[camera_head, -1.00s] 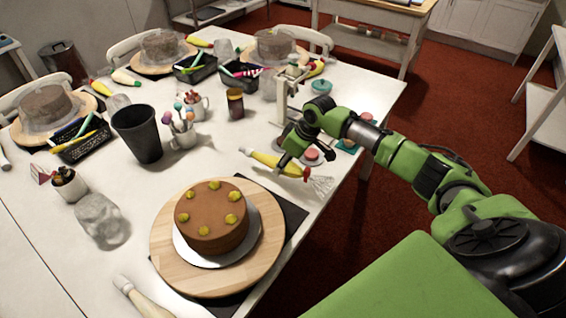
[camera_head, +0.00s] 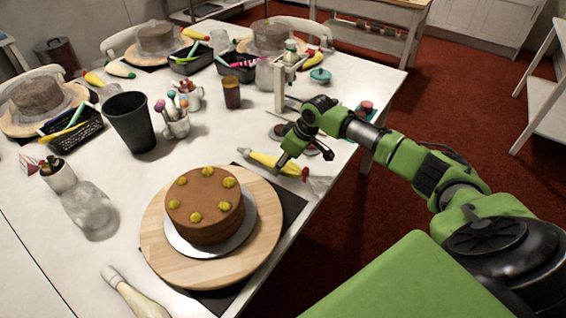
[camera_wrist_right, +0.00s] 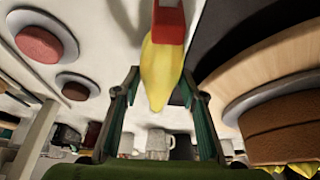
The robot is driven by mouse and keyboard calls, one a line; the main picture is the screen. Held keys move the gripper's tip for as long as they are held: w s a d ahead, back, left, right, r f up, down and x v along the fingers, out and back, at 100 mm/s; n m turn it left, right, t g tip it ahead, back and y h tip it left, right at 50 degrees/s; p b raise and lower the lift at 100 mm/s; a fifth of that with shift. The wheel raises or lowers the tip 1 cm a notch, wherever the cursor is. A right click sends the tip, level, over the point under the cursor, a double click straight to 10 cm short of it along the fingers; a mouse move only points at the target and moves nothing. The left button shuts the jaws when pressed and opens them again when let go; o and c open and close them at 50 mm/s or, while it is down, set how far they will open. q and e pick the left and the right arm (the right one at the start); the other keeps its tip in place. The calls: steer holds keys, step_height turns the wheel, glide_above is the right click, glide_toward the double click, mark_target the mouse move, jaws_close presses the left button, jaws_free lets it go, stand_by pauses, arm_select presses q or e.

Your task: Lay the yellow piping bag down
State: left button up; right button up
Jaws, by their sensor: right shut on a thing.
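The yellow piping bag (camera_head: 262,159) lies along the right part of the table, beside the turntable with the brown cake. Its pale tip points left and its red end points right, toward the table's edge. My right gripper (camera_head: 300,160) is at the bag, with its fingers pointing down. In the right wrist view the bag (camera_wrist_right: 163,68) runs between the two fingers, and the gripper is shut on it. The bag is low, at or just above the tabletop; I cannot tell whether it rests fully. My left gripper is out of view.
The brown cake (camera_head: 205,207) stands on a wooden turntable (camera_head: 160,245) over a dark mat (camera_head: 290,212). A black cup (camera_head: 132,122) and a jar of coloured tools (camera_head: 175,122) stand further left. A wooden stand (camera_head: 281,85) is behind my gripper.

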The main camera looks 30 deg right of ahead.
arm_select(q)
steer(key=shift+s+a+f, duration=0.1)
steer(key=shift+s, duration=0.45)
arm_select(e)
steer(key=shift+f, duration=0.1)
arm_select(q)
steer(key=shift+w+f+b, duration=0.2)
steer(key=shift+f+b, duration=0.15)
steer(key=shift+b, duration=0.05)
arm_select(e)
steer(key=shift+f, duration=0.9)
steer(key=o, duration=0.8)
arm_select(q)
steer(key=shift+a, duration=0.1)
arm_select(e)
steer(key=v, duration=1.2)
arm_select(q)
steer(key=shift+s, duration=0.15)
